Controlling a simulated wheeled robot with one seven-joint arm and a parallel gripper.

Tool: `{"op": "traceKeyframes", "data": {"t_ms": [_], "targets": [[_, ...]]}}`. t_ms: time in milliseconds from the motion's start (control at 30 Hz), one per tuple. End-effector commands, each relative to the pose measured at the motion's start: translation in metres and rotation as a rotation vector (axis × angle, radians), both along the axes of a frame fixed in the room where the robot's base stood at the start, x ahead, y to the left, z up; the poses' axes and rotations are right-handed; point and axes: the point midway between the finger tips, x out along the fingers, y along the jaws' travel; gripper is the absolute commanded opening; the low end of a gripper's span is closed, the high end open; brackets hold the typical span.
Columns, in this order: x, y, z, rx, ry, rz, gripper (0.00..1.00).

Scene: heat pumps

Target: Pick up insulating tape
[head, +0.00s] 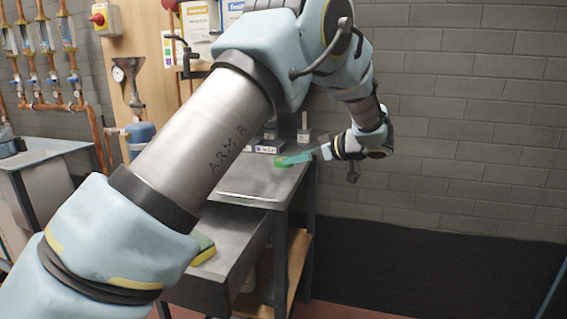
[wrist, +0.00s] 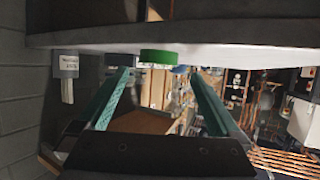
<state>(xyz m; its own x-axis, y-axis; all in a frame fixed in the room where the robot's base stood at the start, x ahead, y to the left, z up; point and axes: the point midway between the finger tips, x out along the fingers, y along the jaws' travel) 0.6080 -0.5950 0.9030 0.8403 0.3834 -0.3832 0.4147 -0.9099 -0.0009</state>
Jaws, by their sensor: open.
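A green roll (wrist: 158,57), which looks like insulating tape, rests on the bench top. The wrist view is upside down. A dark roll (wrist: 120,60) sits beside it. In the head view a green item (head: 281,162) shows at the bench's right edge, right by my gripper (head: 292,159); I cannot tell tape from fingertip clearly there. In the wrist view my gripper (wrist: 160,72) is open, with teal fingers spread either side of the green roll, which lies ahead between the tips. Nothing is held.
The metal bench (head: 255,183) carries a small labelled box (head: 268,147) and a grey can with a brush (head: 304,133); the can also shows in the wrist view (wrist: 68,68). A green-yellow sponge (head: 204,250) lies nearer. A brick wall (head: 460,130) stands behind; right of the bench is clear.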

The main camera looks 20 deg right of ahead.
Motion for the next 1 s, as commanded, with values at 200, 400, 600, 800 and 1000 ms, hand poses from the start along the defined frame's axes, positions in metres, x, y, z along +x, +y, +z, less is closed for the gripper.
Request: {"op": "traceKeyframes", "data": {"t_ms": [200,400,600,800,1000], "targets": [[0.026,0.011,-0.010,0.002,-0.002,0.002,1.00],[0.043,0.018,-0.018,0.000,-0.001,0.000,1.00],[0.044,0.019,-0.019,-0.001,-0.001,-0.001,1.00],[0.044,0.019,-0.019,-0.001,-0.001,-0.001,0.82],[0.043,0.018,-0.019,-0.001,-0.001,-0.001,0.59]]}}
